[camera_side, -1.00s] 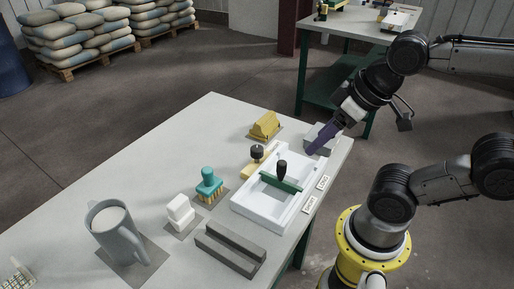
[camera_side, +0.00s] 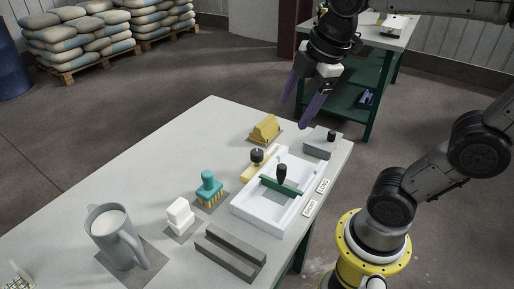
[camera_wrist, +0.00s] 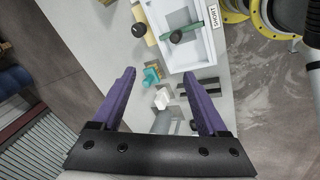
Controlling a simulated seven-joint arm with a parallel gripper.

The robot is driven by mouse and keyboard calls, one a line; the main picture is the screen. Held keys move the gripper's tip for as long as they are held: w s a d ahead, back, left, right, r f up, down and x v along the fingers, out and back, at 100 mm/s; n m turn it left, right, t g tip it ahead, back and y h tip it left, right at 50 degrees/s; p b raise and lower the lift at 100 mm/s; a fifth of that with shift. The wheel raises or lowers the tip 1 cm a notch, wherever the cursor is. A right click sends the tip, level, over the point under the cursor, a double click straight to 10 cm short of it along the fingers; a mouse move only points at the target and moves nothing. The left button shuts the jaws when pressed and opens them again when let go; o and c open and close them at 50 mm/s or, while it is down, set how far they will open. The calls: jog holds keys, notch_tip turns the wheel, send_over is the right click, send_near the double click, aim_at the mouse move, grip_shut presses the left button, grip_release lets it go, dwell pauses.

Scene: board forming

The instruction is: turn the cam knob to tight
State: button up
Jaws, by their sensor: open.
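A white tray (camera_side: 240,211) lies near the table's right edge, with a green bar (camera_side: 270,181) across it carrying a black upright handle (camera_side: 282,172). A round black knob (camera_side: 257,155) sits on a yellow piece (camera_side: 249,172) at the tray's left side; this knob also shows in the wrist view (camera_wrist: 138,30). Another black knob (camera_side: 331,136) stands on a grey block (camera_side: 318,147) behind the tray. I cannot tell which is the cam knob, nor its setting. My gripper (camera_side: 295,120) is open and empty, above the table's far end, apart from everything; its purple fingers also show in the wrist view (camera_wrist: 159,75).
A yellow block (camera_side: 265,127), teal brush (camera_side: 209,185), white block (camera_side: 180,214), grey channel (camera_side: 230,250) and grey mug (camera_side: 115,237) stand on the table (camera_side: 110,190).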

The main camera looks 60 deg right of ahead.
jog(key=w+d+f+n+g, duration=0.15)
jog(key=w+n, duration=0.25)
jog(key=w, duration=0.4)
jog(key=g, duration=0.2)
send_over(257, 152)
notch_tip(257, 152, down, 6)
jog(key=r, duration=0.1)
notch_tip(257, 152, down, 14)
jog(key=shift+r, duration=0.25)
grip_shut()
